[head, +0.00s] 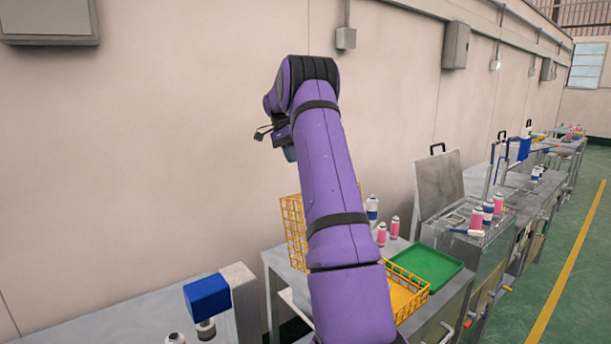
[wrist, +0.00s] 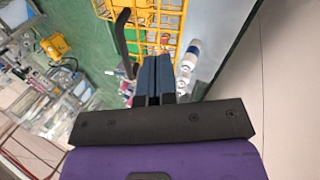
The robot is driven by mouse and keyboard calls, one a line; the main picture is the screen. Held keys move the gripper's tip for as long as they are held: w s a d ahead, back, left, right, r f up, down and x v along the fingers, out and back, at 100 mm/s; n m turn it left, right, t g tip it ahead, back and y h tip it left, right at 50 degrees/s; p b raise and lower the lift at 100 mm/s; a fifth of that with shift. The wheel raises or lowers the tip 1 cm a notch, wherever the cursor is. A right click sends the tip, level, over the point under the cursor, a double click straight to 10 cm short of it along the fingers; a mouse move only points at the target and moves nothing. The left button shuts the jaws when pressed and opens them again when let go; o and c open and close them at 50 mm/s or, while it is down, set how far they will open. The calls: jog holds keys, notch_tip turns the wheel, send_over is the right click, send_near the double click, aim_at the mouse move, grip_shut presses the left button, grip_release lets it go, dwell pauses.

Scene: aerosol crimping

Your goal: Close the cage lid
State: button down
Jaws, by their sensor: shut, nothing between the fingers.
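The yellow wire cage stands on a metal bench, partly hidden behind my arm in the head view. Its lid (head: 293,232) stands raised at the left, and its open base (head: 408,298) shows to the right of my arm. In the wrist view yellow wire mesh (wrist: 168,16) fills the top middle, beyond my fingers. My gripper (wrist: 155,60) is shut and empty, its two dark blue fingers together. The mesh appears beyond the fingertips; I cannot tell whether they touch it.
A green tray (head: 425,265) lies beside the cage on the bench. Several pink and white cans (head: 381,234) stand behind it. To the right is a metal tank with a raised lid (head: 437,186). A blue-topped device (head: 207,296) stands at lower left. The wall is close behind.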

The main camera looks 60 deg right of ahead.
jog(key=x, duration=0.5)
jog(key=s, duration=0.3)
jog(key=shift+s+a+f, duration=0.2)
jog(key=shift+s+f, duration=0.05)
jog(key=shift+s, duration=0.1)
jog(key=shift+s+a, duration=0.1)
jog(key=shift+s, duration=0.15)
jog(key=shift+s+r, duration=0.1)
